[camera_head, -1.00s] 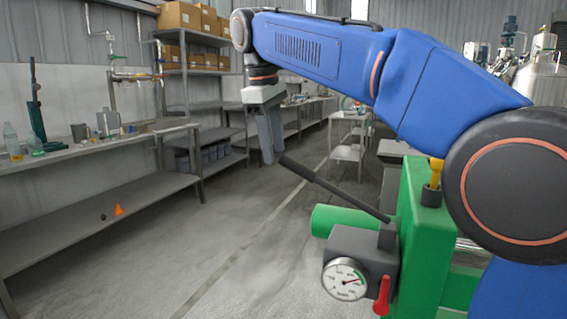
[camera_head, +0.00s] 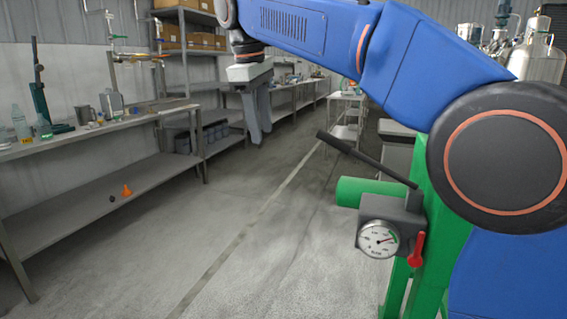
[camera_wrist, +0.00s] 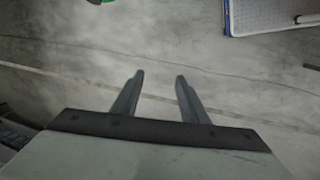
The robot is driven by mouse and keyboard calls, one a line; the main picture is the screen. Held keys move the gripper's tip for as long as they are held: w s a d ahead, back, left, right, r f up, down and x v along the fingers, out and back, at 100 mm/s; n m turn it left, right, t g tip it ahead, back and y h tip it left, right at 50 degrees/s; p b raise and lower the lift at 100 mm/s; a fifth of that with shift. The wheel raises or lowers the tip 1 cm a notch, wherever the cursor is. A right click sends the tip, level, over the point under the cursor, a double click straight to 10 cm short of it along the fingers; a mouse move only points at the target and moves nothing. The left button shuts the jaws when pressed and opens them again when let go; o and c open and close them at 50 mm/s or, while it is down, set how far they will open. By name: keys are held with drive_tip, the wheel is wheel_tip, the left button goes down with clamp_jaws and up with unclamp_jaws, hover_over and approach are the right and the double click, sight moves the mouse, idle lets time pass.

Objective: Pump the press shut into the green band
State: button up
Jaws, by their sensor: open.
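The green press frame (camera_head: 432,270) stands at the right in the head view, partly hidden by my arm. A grey pump block (camera_head: 392,211) on it carries a dark lever handle (camera_head: 350,150) slanting up to the left. A red lever (camera_head: 416,249) hangs beside the gauge. My gripper (camera_head: 257,140) is open and empty, left of the handle's tip and apart from it; it also shows in the wrist view (camera_wrist: 159,76).
A steel bench (camera_head: 100,133) with bottles and small items runs along the left; an orange cone (camera_head: 127,190) lies on its lower shelf. Shelving with boxes (camera_head: 190,40) stands behind. The floor left of the press is clear. A blue-edged, pale object (camera_wrist: 275,14) shows in the wrist view.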

drive_tip(key=s+d+f+m+t+y, duration=0.1)
drive_tip(key=s+d+f+m, duration=0.3)
drive_tip(key=d, duration=0.7)
drive_tip(key=s+d+f+m, duration=0.3)
drive_tip(key=s+d+f, duration=0.35)
drive_tip(key=d, duration=0.55)
drive_tip(key=s+d+f+m+t, duration=0.1)
drive_tip(key=s+d+f+m, duration=0.2)
drive_tip(key=s+f, duration=0.6)
drive_tip(key=s+d+f+m, duration=0.4)
drive_tip(key=s+d+f, duration=0.4)
drive_tip(key=f, duration=0.5)
drive_tip(key=shift+s+f+t, duration=0.3)
drive_tip(key=shift+s+t, duration=0.1)
drive_tip(key=shift+s, duration=0.05)
drive_tip(key=shift+d, duration=0.1)
drive_tip(key=shift+c, duration=1.1)
drive_tip(key=shift+d, duration=0.1)
